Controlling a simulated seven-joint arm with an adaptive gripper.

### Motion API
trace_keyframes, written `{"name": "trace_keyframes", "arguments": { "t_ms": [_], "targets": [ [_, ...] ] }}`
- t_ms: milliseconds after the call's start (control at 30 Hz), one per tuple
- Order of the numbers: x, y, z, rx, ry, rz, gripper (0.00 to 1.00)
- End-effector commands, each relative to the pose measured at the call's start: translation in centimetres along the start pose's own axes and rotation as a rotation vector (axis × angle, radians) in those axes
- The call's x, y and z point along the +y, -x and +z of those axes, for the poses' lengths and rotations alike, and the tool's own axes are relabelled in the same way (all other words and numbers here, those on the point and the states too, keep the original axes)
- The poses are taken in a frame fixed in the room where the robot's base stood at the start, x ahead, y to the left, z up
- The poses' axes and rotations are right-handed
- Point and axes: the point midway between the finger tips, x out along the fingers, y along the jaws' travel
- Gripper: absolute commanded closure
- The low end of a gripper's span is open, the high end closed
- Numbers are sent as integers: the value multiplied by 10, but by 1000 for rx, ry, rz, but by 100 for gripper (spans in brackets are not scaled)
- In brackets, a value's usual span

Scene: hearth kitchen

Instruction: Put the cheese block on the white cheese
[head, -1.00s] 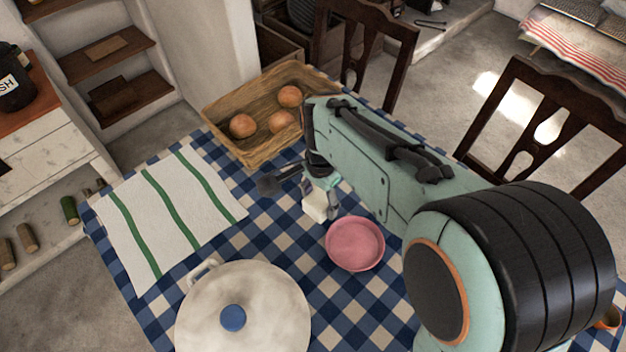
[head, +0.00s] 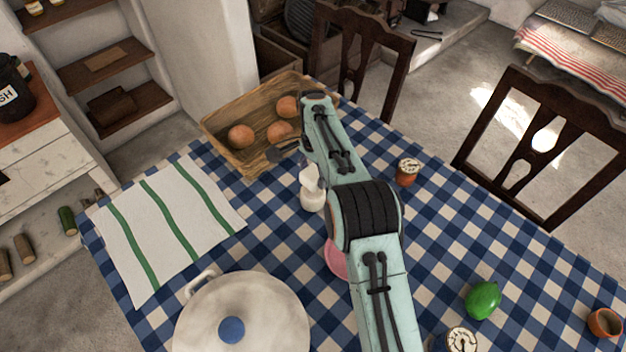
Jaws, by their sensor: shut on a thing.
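My gripper (head: 309,164) points down near the front right corner of the wooden tray, mostly hidden by my arm. It is shut on the pale cheese block (head: 310,177), which shows just below it. The white cheese (head: 312,201), a rounded white piece, stands on the checked cloth directly below the block in the picture. The two overlap in this view; I cannot tell whether they touch. My fingertips are too small and covered to make out clearly.
A wooden tray (head: 224,142) with several round orange-brown items lies behind. A pink bowl (head: 335,260) is partly under my arm. A striped towel (head: 165,220) and lidded pot (head: 255,300) are left. A small jar (head: 407,172) and green fruit (head: 482,300) stand right.

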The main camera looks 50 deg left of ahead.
Motion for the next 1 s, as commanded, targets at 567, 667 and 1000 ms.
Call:
{"name": "trace_keyframes", "arguments": {
  "t_ms": [567,667,1000],
  "targets": [
    [0,-33,0,0,0,0,45],
    [0,-33,0,0,0,-1,25],
    [0,-29,0,1,1,-1,25]
  ]
}}
